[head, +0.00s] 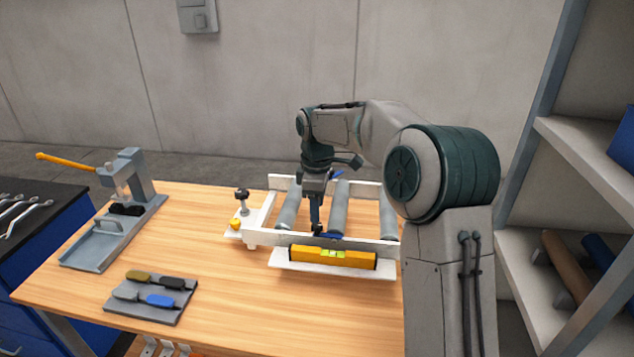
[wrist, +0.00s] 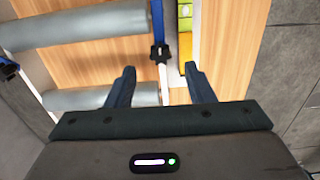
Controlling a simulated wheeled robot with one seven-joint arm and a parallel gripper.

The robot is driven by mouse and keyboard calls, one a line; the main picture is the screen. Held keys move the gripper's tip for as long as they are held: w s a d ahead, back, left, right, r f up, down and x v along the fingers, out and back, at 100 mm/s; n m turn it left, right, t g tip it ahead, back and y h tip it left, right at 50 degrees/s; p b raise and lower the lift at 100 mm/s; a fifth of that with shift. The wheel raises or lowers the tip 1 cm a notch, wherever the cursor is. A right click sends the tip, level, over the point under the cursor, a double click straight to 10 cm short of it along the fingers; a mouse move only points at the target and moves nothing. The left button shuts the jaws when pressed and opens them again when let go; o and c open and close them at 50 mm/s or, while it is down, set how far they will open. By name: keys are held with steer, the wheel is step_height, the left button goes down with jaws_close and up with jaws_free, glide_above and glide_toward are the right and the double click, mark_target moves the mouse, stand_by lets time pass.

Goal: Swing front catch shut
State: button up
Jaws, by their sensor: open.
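The front catch (wrist: 158,25) is a blue lever with a black pivot in the wrist view. Its blue arm appears in line with the white front rail (wrist: 163,85); I cannot tell whether it is fully seated. In the head view, blue shows at the front rail (head: 300,240) beside my gripper (head: 316,228). My gripper also shows in the wrist view (wrist: 160,80), its fingers open and apart, one on each side of the rail in the picture, with nothing between them clearly gripped. A second blue catch (wrist: 8,70) sits at the rear rail.
Grey rollers (head: 340,208) lie within the white frame. A yellow level (head: 305,255) rests along the front ledge. A black knob (head: 242,194) stands at the frame's left. A press (head: 135,180) and a tool plate (head: 150,308) are further left.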

mark_target(317, 225)
step_height(317, 225, up, 9)
steer(key=shift+s, duration=0.1)
stand_by(0.4)
steer(key=s+d+f+m+t, duration=0.1)
steer(key=s+d+m, duration=0.3)
steer(key=s, duration=0.6)
steer(key=s+d+f+m+t, duration=0.1)
steer(key=s+d+f+m, duration=0.2)
steer(key=s+m, duration=0.3)
steer(key=s+d+f+m+t, duration=0.1)
steer(key=s+d+m, duration=0.4)
steer(key=s, duration=1)
steer(key=shift+s+f+m, duration=0.2)
steer(key=shift+f+m, duration=0.1)
steer(key=shift+f, duration=0.5)
steer(key=shift+d, duration=0.1)
